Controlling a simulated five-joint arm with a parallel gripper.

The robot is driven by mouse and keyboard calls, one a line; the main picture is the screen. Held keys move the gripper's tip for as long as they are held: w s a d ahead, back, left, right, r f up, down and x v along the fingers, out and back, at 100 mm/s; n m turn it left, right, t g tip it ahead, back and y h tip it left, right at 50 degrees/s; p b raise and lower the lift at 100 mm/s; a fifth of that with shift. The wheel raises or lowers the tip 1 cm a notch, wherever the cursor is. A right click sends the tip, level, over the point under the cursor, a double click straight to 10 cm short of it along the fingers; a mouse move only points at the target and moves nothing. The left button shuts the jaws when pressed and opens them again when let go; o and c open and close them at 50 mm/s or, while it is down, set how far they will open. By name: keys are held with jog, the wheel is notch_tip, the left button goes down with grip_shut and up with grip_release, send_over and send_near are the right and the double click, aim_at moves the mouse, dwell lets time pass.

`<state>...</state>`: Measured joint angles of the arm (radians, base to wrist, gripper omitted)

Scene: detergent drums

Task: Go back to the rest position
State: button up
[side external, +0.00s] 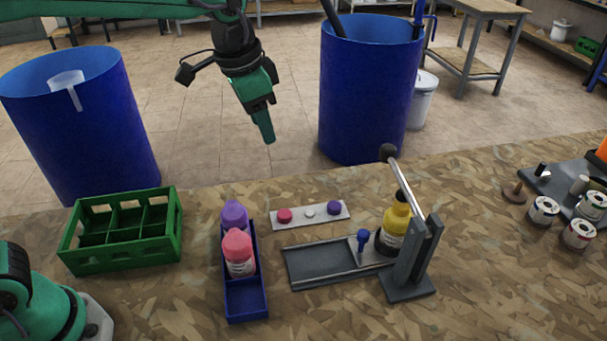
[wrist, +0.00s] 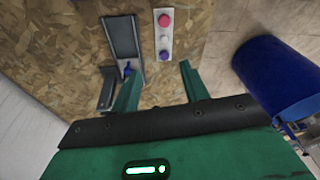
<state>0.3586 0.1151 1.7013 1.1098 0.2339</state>
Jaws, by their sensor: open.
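My gripper (side external: 268,138) hangs high above the far edge of the bench in the side view, pointing down and slightly right. It is clear of the bench and everything on it. In the wrist view the two green fingers of my gripper (wrist: 158,85) stand apart with nothing between them. A yellow bottle (side external: 396,222) stands upright in the grey lever fixture (side external: 318,262), beside its upright lever post.
A green crate (side external: 120,259) with empty compartments sits at left. A pale strip (side external: 325,213) carries pink, white and purple caps. Two big blue drums, left (side external: 85,130) and right (side external: 365,95), stand behind the bench. Several small tins (side external: 579,235) are at right. Air around my gripper is clear.

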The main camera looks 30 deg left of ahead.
jog(key=s+a+f+n+t, duration=0.2)
jog(key=s+a+n, duration=0.4)
jog(key=s+a, duration=0.9)
jog(key=s+t, duration=0.1)
jog(key=s, duration=0.3)
jog(key=shift+s+a+f+n+y, duration=0.25)
jog(key=shift+a+n+y, duration=0.1)
jog(key=shift+n+y, duration=0.05)
